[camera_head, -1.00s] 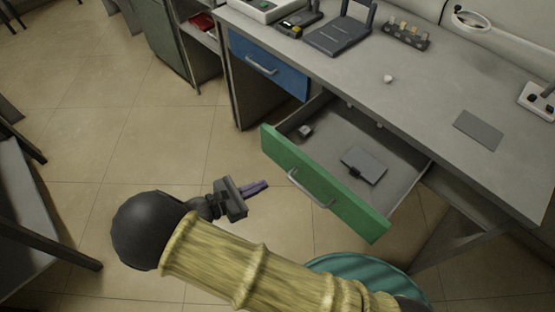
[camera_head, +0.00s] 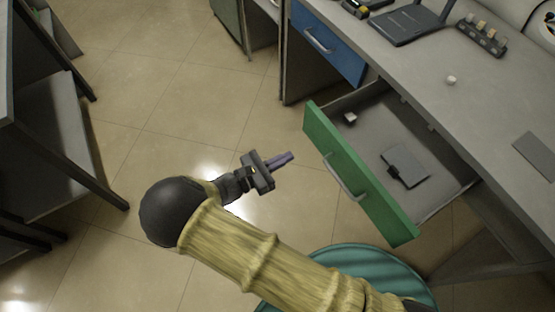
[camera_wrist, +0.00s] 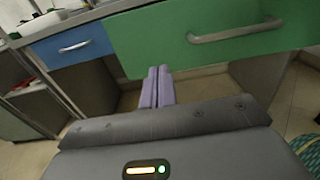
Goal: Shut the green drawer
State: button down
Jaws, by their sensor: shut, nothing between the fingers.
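The green drawer (camera_head: 348,168) is pulled well out from under the desk, and its silver handle (camera_head: 341,178) is on the front panel. A dark flat box and a small white item lie inside it. In the wrist view the green front (camera_wrist: 160,40) fills the upper right, with its handle (camera_wrist: 235,32). My gripper (camera_head: 291,156) is in front of the drawer's left end, apart from it, with its purple fingers pointing toward the desk. In the wrist view my gripper (camera_wrist: 157,70) has its fingers together and empty, below the green panel's lower left part.
A closed blue drawer (camera_head: 326,41) is left of the green one. The grey desktop (camera_head: 480,105) holds a router (camera_head: 408,22) and a vial rack (camera_head: 482,38). A dark-legged table (camera_head: 50,130) stands at left. A teal round seat (camera_head: 350,275) is below the drawer.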

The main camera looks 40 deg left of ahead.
aim_at(321, 140)
jog(key=x, duration=0.9)
jog(key=shift+w+d, duration=0.15)
jog(key=shift+w, duration=0.05)
